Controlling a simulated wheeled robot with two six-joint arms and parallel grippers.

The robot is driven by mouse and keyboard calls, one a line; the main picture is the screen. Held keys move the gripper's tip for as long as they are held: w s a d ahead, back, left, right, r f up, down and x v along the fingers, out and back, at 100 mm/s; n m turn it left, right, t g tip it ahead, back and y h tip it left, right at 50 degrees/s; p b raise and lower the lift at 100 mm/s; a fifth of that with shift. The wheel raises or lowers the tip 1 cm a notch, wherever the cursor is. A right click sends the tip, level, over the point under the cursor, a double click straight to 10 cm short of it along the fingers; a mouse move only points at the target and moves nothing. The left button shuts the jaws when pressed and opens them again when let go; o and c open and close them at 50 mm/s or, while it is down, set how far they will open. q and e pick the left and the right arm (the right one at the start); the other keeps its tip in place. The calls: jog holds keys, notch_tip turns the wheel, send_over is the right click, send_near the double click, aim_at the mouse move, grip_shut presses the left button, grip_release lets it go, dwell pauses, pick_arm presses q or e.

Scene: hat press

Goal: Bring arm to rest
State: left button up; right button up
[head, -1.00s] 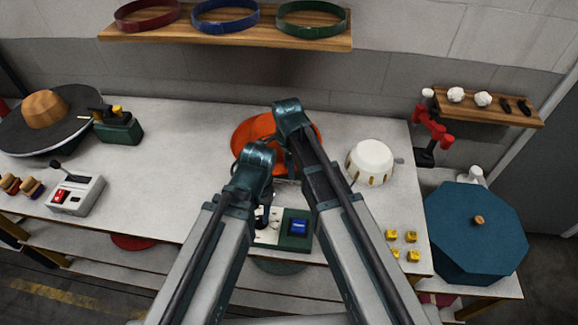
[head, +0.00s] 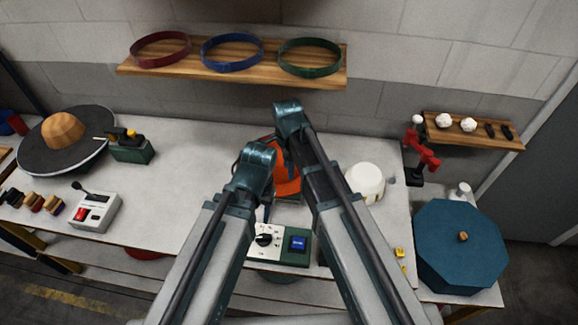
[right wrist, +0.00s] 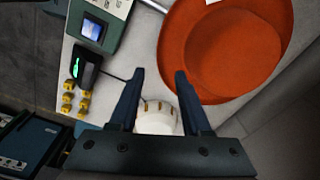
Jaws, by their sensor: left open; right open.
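My two arms reach up from the bottom of the head view, with folded elbows near the middle. My left gripper (head: 266,213) is mostly hidden by my own arm; only a dark sliver shows above the control box. My right gripper (right wrist: 158,92) shows in the right wrist view, open, with nothing between its fingers. It is hidden behind my arm in the head view. Beyond its fingers are an orange hat (right wrist: 225,50) and a white block (right wrist: 157,120). The orange hat also shows partly behind my arms in the head view (head: 288,180).
A blue octagonal box (head: 460,260) stands right. Yellow cubes (head: 400,252) are partly hidden. A ring shelf (head: 230,80) hangs behind.

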pick_arm(q)
jog(key=shift+r, duration=0.1)
pick_arm(e)
jog(key=shift+r, duration=0.1)
jog(key=s+d+n, duration=1)
jog(key=d+n, duration=0.4)
jog(key=n, duration=0.1)
pick_arm(q)
notch_tip(320, 180, down, 11)
jog(key=b, duration=1.1)
pick_arm(e)
jog(key=s+a+f+n, duration=0.1)
jog(key=s+a+f, duration=0.1)
jog(key=a+f, duration=0.1)
jog(key=s+a+f+n, duration=0.1)
jog(key=a+f, duration=0.3)
jog(key=s+a+f+n+h, duration=0.1)
jog(key=s+a+f+n, duration=0.1)
jog(key=a+f, duration=0.2)
jog(key=shift+s+g, duration=0.3)
jog(key=shift+s+a+f, duration=0.1)
jog(key=shift+a, duration=0.1)
pick_arm(q)
jog(key=shift+s, duration=0.1)
pick_arm(e)
jog(key=shift+s, duration=0.15)
